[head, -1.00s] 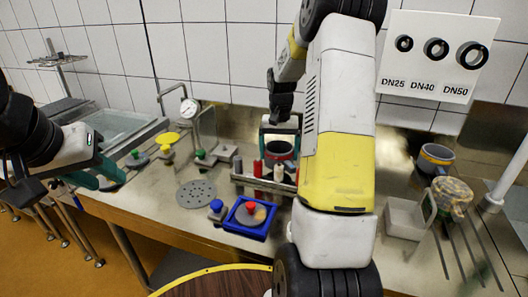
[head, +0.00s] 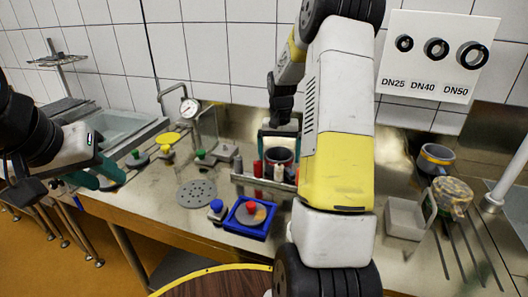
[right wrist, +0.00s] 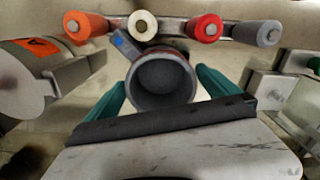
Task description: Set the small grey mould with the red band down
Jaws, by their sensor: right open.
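The small grey mould with the red band (right wrist: 163,80) stands in the middle of the right wrist view, its round hollow opening facing the camera. It also shows in the head view (head: 279,156), behind the row of coloured cylinders. My right gripper (right wrist: 160,92) is open, with one teal finger on each side of the mould; I cannot tell whether either finger touches it. The mould's base is hidden. My left gripper (head: 97,176) is at the left, away from the mould; its jaw opening is unclear.
A rack with red, white, orange and grey cylinders (right wrist: 205,28) lies close beyond the mould. A blue tray (head: 235,223) and a perforated disc (head: 196,194) lie to the left. A banded grey cup (head: 436,157) and a grey box (head: 405,218) are at the right.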

